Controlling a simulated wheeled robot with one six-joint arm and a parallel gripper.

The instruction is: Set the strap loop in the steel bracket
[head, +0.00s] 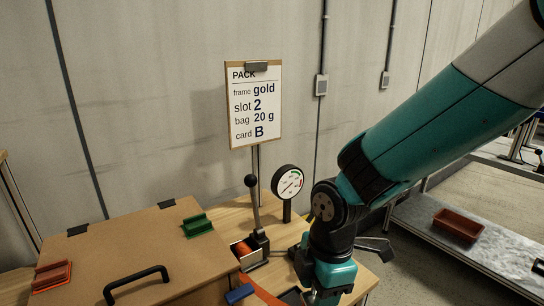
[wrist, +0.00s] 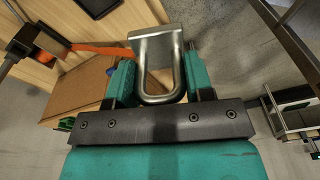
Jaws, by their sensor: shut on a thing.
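In the wrist view my gripper (wrist: 158,76) has its two teal fingers on either side of a bright steel U-shaped loop (wrist: 176,62), shut on it. The loop's rounded end points toward the gripper's palm. An orange strap (wrist: 98,50) runs from the left to the loop area and passes behind the left finger, so its join is hidden. In the head view the strap (head: 264,293) shows at the bottom, and my arm hides the loop. I cannot make out a separate steel bracket in either view.
A brown box (head: 160,243) with a black handle (head: 136,283) fills the lower left. A lever with a black knob (head: 252,182) and a dial gauge (head: 288,181) stand on the wooden bench. A sign (head: 254,105) rises behind. A red tray (head: 457,225) lies on the right bench.

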